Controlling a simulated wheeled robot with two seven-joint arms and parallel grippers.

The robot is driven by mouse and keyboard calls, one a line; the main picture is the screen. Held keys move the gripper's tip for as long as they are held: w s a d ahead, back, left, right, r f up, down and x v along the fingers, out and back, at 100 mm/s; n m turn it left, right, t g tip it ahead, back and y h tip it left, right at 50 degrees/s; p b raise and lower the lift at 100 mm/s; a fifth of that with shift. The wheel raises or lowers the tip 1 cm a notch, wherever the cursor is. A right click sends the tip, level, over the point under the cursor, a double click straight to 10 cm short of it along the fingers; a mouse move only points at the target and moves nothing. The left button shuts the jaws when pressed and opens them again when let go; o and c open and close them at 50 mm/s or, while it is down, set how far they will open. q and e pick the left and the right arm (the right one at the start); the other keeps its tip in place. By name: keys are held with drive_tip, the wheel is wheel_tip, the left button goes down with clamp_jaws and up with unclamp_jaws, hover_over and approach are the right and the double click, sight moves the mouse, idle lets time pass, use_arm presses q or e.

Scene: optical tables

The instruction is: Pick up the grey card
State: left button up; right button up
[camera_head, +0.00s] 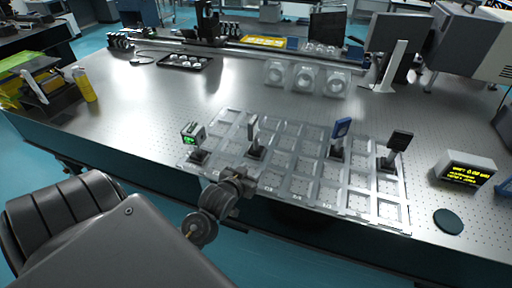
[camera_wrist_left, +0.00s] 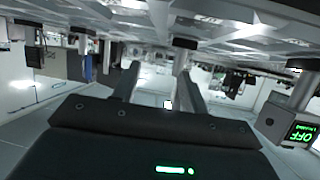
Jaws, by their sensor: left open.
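The grey card (camera_head: 253,129) stands upright on a short post with a dark base on the grid plate (camera_head: 362,206) in the head view, seen nearly edge-on. My left gripper (camera_head: 243,181) is at the plate's front edge, just in front of and below the card. In the left wrist view, which is upside down, its two fingers (camera_wrist_left: 158,88) are apart, with nothing held between them. A pale upright post (camera_wrist_left: 180,62) shows beyond and between the fingertips; I cannot tell for sure that it is the card's. My right gripper is not in view.
A small meter with a green display (camera_head: 193,136) stands left of the card; it also shows in the wrist view (camera_wrist_left: 289,125). A yellow-text display box (camera_head: 465,170) is at far right.

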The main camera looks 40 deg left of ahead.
sight(256, 116)
use_arm(q)
drive_tip(key=w+a+r+t+y, duration=0.1)
drive_tip(key=a+r, duration=0.1)
drive_tip(key=w+a+r+n+t+y, duration=0.1)
drive_tip(key=w+a+r, duration=0.1)
drive_tip(key=r, duration=0.1)
drive_tip(key=w+a+r+t, duration=0.1)
drive_tip(key=a+r, duration=0.1)
drive_tip(key=shift+w+a+r+n+t+y, duration=0.1)
drive_tip(key=shift+w+r+n+t+y, duration=0.15)
drive_tip(key=shift+w+n+t+y, duration=0.15)
drive_tip(key=p+x, duration=0.1)
drive_tip(key=x, duration=0.4)
drive_tip(key=shift+w+a, duration=0.1)
drive_tip(key=shift+w, duration=0.25)
drive_tip(key=shift+w+a+r, duration=0.15)
drive_tip(key=shift+w+r, duration=0.1)
drive_tip(key=shift+w, duration=0.05)
drive_tip(key=p+x, duration=0.1)
drive_tip(key=x, duration=0.2)
drive_tip(key=shift+w+a+p, duration=0.2)
drive_tip(key=shift+w+p, duration=0.05)
drive_tip(key=shift+p, duration=0.15)
drive_tip(key=shift+w+a+f, duration=0.1)
drive_tip(key=shift+w+a, duration=0.05)
drive_tip(key=shift+w, duration=0.25)
clamp_jaws()
